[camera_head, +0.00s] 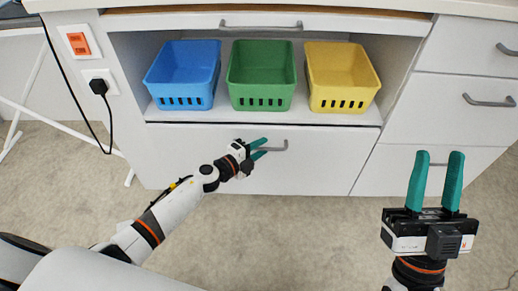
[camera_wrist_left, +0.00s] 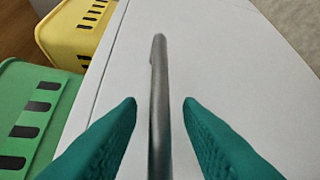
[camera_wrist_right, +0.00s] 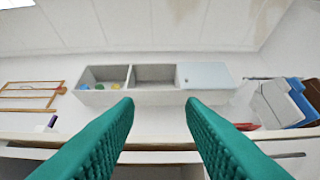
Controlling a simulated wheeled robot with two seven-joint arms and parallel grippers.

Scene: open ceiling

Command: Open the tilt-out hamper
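The tilt-out hamper's white front panel (camera_head: 320,165) is closed below the open shelf, with a grey bar handle (camera_head: 274,148) near its top. My left gripper (camera_head: 262,149) is at the left end of this handle. In the left wrist view the handle (camera_wrist_left: 158,95) runs between the two open teal fingers (camera_wrist_left: 160,105), with a gap visible on each side. My right gripper (camera_head: 436,172) is raised at the right with its fingers apart and nothing between them; its fingers (camera_wrist_right: 160,105) also show open in the right wrist view.
Blue (camera_head: 185,75), green (camera_head: 261,76) and yellow (camera_head: 342,78) baskets stand on the shelf (camera_head: 225,115) above the panel. White drawers (camera_head: 450,105) with handles are at the right. A black plug (camera_head: 98,87) and cord hang at the left. The floor (camera_head: 300,235) in front is clear.

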